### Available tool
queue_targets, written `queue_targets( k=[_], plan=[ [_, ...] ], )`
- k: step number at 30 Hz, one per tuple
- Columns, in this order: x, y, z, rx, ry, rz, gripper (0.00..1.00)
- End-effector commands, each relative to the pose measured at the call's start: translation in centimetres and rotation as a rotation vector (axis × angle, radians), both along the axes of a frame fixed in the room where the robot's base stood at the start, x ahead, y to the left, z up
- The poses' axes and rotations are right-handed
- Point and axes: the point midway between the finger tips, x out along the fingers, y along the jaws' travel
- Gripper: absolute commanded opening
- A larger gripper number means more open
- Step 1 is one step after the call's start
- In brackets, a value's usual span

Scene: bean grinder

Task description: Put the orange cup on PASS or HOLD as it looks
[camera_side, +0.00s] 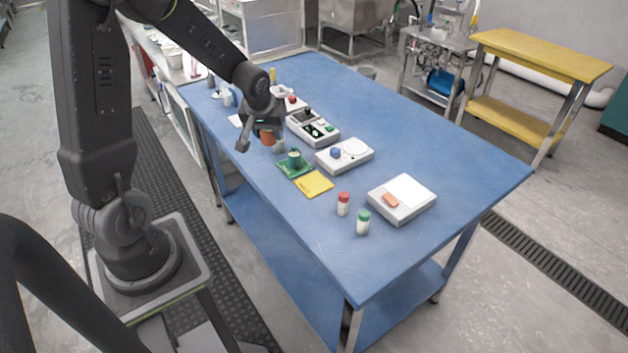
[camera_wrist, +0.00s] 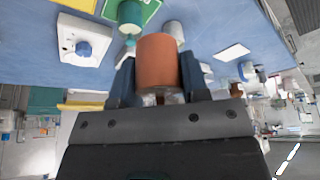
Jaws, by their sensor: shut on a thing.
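My gripper (camera_side: 264,127) is shut on the orange cup (camera_wrist: 157,62), which sits between its two fingers in the wrist view. In the side view the orange cup (camera_side: 267,138) shows just below the gripper, near the table's left edge; I cannot tell whether it touches the table. A green mat (camera_side: 283,167) with a green cup (camera_side: 295,158) on it lies nearer the camera. A bare yellow mat (camera_side: 314,184) lies beside it. Lettering on the mats is too small to read. The orange cup's far side is hidden.
A pale cup (camera_side: 279,146) stands close beside the orange cup. A device with a blue knob (camera_side: 336,153), a dark-topped device (camera_side: 313,130), a scale (camera_side: 402,199), a red-capped jar (camera_side: 343,204) and a green-capped jar (camera_side: 363,222) stand on the blue table. Its front is clear.

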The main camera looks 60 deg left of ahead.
Motion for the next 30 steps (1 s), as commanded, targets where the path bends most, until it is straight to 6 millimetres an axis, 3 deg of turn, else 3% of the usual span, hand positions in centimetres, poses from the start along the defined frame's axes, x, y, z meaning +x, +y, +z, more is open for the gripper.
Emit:
queue_targets(
  k=[15,22,30],
  plan=[
    [6.4,-7.5,-6.1,-0.001,0.003,-0.005,0.13],
    [7.4,-8.5,-7.3,0.0,0.003,0.0,0.13],
    [7.3,-8.5,-10.7,-0.001,0.003,0.001,0.13]
  ],
)
